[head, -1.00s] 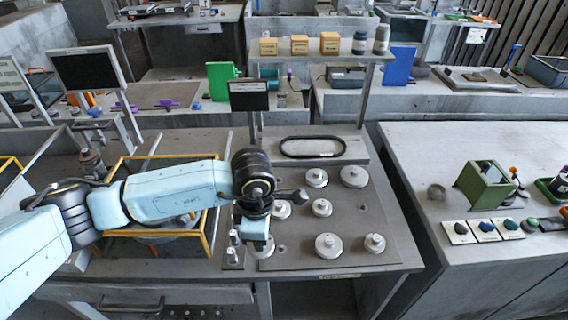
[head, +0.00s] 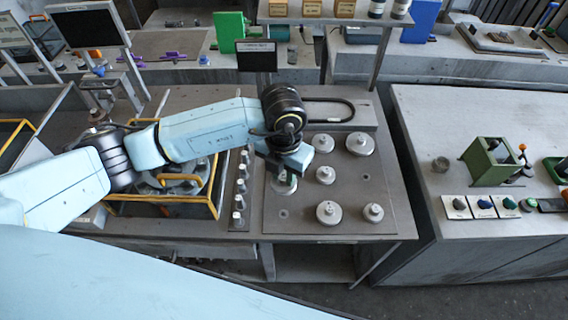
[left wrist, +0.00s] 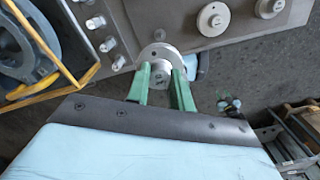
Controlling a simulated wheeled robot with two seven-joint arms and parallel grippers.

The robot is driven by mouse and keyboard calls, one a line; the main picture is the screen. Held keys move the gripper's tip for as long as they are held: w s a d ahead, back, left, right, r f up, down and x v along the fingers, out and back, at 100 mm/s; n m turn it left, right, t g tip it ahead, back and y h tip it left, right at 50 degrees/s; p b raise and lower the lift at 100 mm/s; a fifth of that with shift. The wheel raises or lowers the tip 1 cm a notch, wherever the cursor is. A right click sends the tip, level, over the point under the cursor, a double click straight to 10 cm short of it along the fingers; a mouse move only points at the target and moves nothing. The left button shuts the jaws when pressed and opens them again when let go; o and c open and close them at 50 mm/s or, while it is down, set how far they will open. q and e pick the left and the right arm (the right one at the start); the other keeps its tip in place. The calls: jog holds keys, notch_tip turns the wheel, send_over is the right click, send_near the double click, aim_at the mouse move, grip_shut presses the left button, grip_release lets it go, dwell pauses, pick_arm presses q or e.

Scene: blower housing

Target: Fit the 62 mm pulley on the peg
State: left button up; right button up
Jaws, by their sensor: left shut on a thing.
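My left gripper (head: 289,164) is over the left part of the grey pulley board (head: 300,228). In the left wrist view its green fingers (left wrist: 165,85) are shut on a round grey pulley (left wrist: 158,56) with a raised hub. In the head view a pulley (head: 284,185) shows just under the gripper; I cannot tell whether it is the held one. Several other pulleys stand on the board, such as one at the front (head: 329,213) and a wide one at the back (head: 360,144). I cannot make out the task's peg for certain. My right gripper is not in view.
Left of the board are a strip of small knobs (head: 240,185) and a round housing in a yellow frame (head: 160,208). A black belt loop (head: 330,101) lies behind the board. A small screen (head: 257,54) stands at the back. An aisle separates the right-hand bench (head: 440,130).

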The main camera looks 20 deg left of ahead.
pick_arm(q)
jog(key=b, duration=0.8)
send_over(284, 211)
notch_tip(284, 211, down, 12)
jog(key=shift+s+f, duration=0.1)
jog(key=shift+f, duration=0.15)
jog(key=shift+f+b, duration=0.45)
jog(key=shift+f, duration=0.25)
jog(key=shift+f+b, duration=0.35)
jog(key=shift+f+b, duration=0.3)
jog(key=shift+f, duration=0.15)
dwell(0.5)
jog(key=shift+f+b, duration=0.4)
jog(key=o, duration=1)
